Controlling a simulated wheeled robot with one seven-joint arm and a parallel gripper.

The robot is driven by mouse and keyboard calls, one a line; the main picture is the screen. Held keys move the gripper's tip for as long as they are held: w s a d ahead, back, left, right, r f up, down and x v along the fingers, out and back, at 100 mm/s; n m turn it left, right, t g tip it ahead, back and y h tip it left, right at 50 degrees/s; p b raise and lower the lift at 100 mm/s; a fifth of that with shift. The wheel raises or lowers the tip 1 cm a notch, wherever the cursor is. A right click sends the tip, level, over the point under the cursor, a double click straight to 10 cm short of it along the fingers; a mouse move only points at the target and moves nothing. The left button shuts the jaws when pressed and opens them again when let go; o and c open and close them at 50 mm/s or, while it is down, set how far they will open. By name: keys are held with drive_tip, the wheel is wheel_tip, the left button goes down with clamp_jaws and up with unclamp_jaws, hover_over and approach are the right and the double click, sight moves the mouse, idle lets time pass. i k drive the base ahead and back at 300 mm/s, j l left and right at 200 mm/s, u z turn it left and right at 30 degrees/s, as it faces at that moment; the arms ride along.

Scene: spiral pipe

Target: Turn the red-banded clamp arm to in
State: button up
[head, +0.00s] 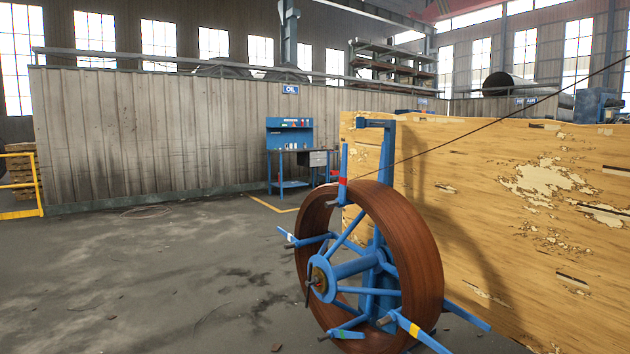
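The red-banded clamp arm (344,161) is a blue bar at the upper left of a large brown ring (411,240) on a blue spoked reel. It stands nearly upright, and its upper end sticks up past the ring's top edge. A red band crosses it near the ring, and a short grey pin (332,203) shows by its lower end. The reel's hub (320,282) faces left, towards the open floor. My gripper is not in view.
Other blue clamp arms sit around the ring: one with a pale band (287,236) at left, one with a yellow band (414,330) at lower right. A worn wooden panel (560,235) stands behind the reel. The floor (150,280) to the left is mostly clear.

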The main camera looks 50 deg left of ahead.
sight(344, 179)
drive_tip(key=u, duration=1.8)
